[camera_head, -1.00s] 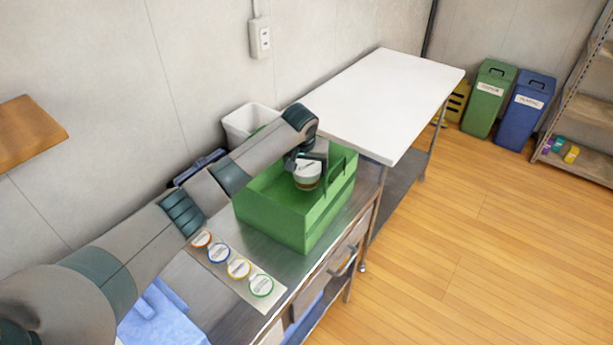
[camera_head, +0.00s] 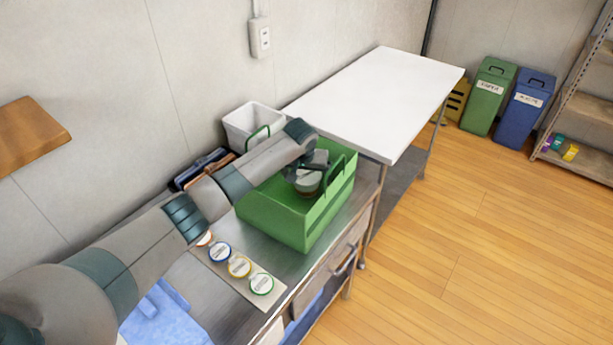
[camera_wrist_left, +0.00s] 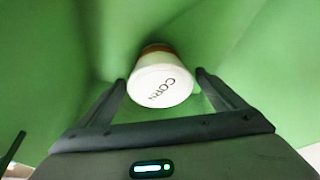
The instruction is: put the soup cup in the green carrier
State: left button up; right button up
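The soup cup (camera_head: 309,184) is white with a brown band and sits low inside the green carrier (camera_head: 290,227), towards its far right end. In the left wrist view the cup (camera_wrist_left: 161,82) shows its white lid marked "CORN". My left gripper (camera_head: 306,172) reaches down into the carrier above the cup. In the left wrist view its fingers (camera_wrist_left: 161,80) stand on either side of the cup, with narrow gaps showing, so it looks open around it. The cup's base and its contact with the carrier floor are hidden. My right gripper is not in view.
A strip of several round coloured lids or labels (camera_head: 240,266) lies in front of the carrier on the steel counter. A white bin (camera_head: 240,125) and dark trays (camera_head: 200,168) stand behind. A bare white table (camera_head: 380,95) adjoins the counter at right.

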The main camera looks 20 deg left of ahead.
pick_arm(q)
jog(key=shift+r, duration=0.15)
jog(key=b+v, duration=0.2)
jog(key=v, duration=1)
jog(key=shift+b, duration=0.3)
dwell(1.1)
